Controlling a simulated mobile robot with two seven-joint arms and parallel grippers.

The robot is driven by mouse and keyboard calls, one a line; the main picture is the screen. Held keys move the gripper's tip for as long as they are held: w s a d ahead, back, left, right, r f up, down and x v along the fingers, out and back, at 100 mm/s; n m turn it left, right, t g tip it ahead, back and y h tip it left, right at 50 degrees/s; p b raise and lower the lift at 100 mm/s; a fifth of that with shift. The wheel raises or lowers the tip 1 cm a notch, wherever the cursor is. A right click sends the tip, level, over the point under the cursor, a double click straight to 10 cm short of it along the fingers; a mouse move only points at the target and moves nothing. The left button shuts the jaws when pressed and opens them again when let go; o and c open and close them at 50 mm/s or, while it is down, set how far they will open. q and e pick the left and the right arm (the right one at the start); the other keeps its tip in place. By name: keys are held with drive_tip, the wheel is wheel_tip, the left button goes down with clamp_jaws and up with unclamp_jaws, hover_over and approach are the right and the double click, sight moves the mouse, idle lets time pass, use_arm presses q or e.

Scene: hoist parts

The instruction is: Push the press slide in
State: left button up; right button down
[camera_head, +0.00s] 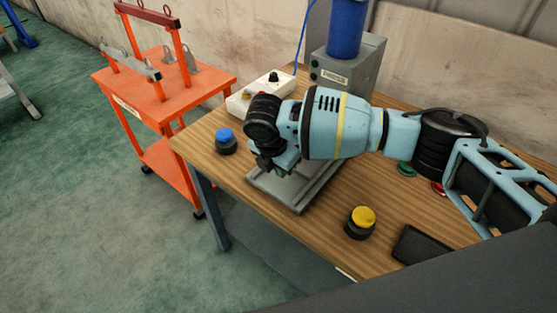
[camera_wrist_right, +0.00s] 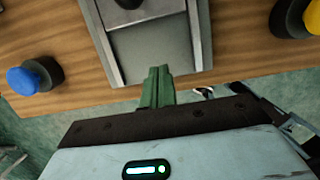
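The press (camera_head: 352,68) is a grey block with a blue cylinder on top at the back of the wooden table. A grey tray-like slide with raised side rails (camera_head: 305,197) extends in front of it, partly hidden by my right arm. In the wrist view the slide (camera_wrist_right: 155,45) is at the top centre, with a dark part at the upper edge. My right gripper (camera_head: 281,172) is over the slide's front end. Its green fingers (camera_wrist_right: 157,80) are together, with nothing seen between them, at the slide's near edge; contact cannot be told. My left gripper is not in view.
A blue-topped button (camera_head: 226,140) stands left of the slide and a yellow-topped one (camera_head: 361,221) right of it. A white control box (camera_head: 259,92) is behind. A black flat object (camera_head: 421,245) lies at right. An orange cart (camera_head: 165,95) stands left of the table (camera_head: 325,235).

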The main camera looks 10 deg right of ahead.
sight(293, 176)
drive_tip(key=x, duration=0.5)
drive_tip(key=shift+f, duration=0.1)
drive_tip(key=shift+w+d+r, duration=0.3)
drive_tip(key=shift+w+d, duration=0.5)
drive_tip(key=shift+d, duration=0.15)
drive_tip(key=shift+w+d, duration=0.4)
drive_tip(key=shift+d, duration=0.15)
